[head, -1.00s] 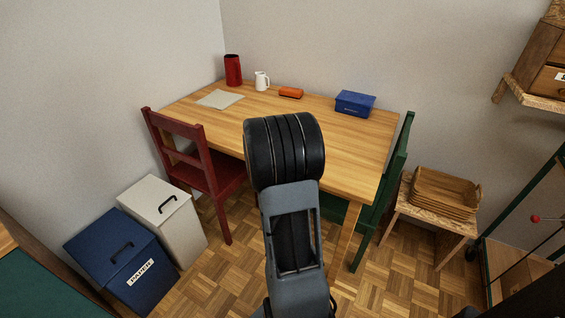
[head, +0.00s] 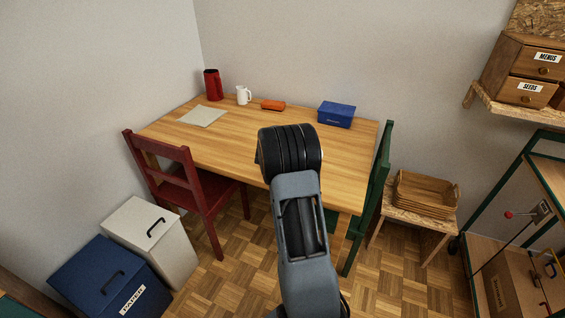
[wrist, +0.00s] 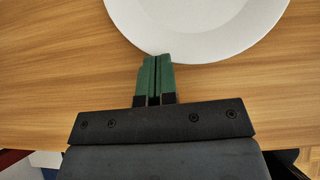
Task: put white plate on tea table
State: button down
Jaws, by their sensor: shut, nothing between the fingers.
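In the wrist view, the white plate (wrist: 205,25) lies on the wooden table top at the top of the picture, cut off by the frame. My gripper (wrist: 155,60) is shut with nothing between its green fingers. Its tips reach the plate's near rim in the picture; I cannot tell whether they touch. In the head view the plate is hidden behind my arm. The wooden table (head: 345,165) with the two chairs stands in the room corner; I cannot tell whether it is the tea table.
On the table are a red container (head: 212,85), a white jug (head: 243,95), an orange box (head: 273,105), a blue box (head: 336,114) and a paper sheet (head: 201,116). A red chair (head: 180,180) and a green chair (head: 376,195) flank it. Two bins stand left; a stool (head: 425,222) bears wooden trays.

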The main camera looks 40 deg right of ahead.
jog(key=a, duration=0.1)
jog(key=s+a+b, duration=0.1)
jog(key=a, duration=0.1)
jog(key=shift+s+a+f+b, duration=0.1)
jog(key=shift+s+f+b, duration=0.05)
jog(key=shift+s+b, duration=0.2)
jog(key=p+v, duration=0.2)
jog(key=v, duration=0.8)
jog(key=shift+a, duration=0.2)
